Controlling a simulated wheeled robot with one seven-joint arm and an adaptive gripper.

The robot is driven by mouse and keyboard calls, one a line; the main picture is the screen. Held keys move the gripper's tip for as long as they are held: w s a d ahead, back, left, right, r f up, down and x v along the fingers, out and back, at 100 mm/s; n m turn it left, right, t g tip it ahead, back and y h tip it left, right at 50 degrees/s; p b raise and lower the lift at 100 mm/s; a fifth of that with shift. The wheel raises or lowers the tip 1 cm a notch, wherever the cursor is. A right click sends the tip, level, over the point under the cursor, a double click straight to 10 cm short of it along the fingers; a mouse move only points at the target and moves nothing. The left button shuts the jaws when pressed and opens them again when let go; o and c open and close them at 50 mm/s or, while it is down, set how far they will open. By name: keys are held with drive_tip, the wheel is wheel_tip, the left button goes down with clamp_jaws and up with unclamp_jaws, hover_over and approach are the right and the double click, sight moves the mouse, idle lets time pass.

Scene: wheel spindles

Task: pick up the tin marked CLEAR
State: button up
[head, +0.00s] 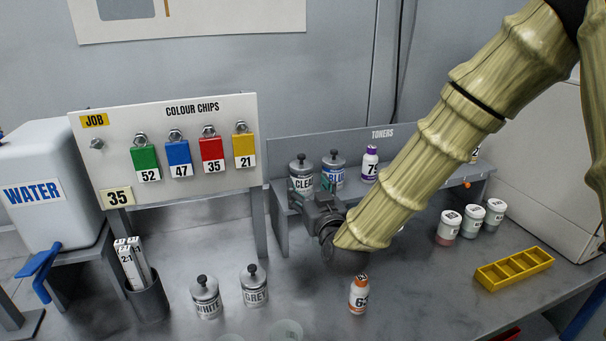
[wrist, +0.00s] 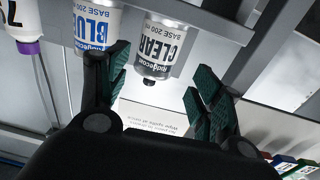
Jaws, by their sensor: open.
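The tin marked CLEAR (head: 302,172) is a grey tin with a dark knob on its lid. It stands on the toner shelf, left of the tin marked BLUE (head: 334,166). In the wrist view the CLEAR tin (wrist: 164,45) appears upside down, with its knob toward my gripper. My gripper (head: 313,194) is open and empty, just in front of the CLEAR tin and hiding its lower part. In the wrist view my gripper (wrist: 162,68) has its fingers spread, with the tin in line with the gap; I cannot tell whether it is between them.
A purple-capped bottle (head: 369,165) stands right of the BLUE tin. The colour chips board (head: 180,185) is close on the left. WHITE (head: 206,297) and GREY (head: 254,285) tins and an orange-capped bottle (head: 358,295) stand on the bench, with a yellow tray (head: 514,268) at right.

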sight(305, 180)
drive_tip(key=shift+w+a+r, duration=0.2)
drive_tip(key=shift+w+r, duration=0.1)
drive_tip(key=shift+r, duration=0.05)
drive_tip(key=w, duration=0.1)
drive_tip(key=w+f, duration=0.1)
drive_tip(key=w, duration=0.1)
drive_tip(key=shift+w+a+f+p, duration=0.2)
drive_tip(key=shift+w+f+p, duration=0.1)
drive_tip(key=shift+w+p, duration=0.05)
drive_tip(key=shift+w+r+p, duration=0.25)
drive_tip(key=shift+p, duration=0.05)
drive_tip(key=shift+p+x, duration=0.65)
drive_tip(key=shift+x, duration=1.15)
drive_tip(key=shift+s+r, duration=0.15)
drive_tip(key=shift+s, duration=0.05)
drive_tip(key=shift+w, duration=0.15)
drive_tip(key=c, duration=0.9)
drive_tip(key=shift+c, duration=0.6)
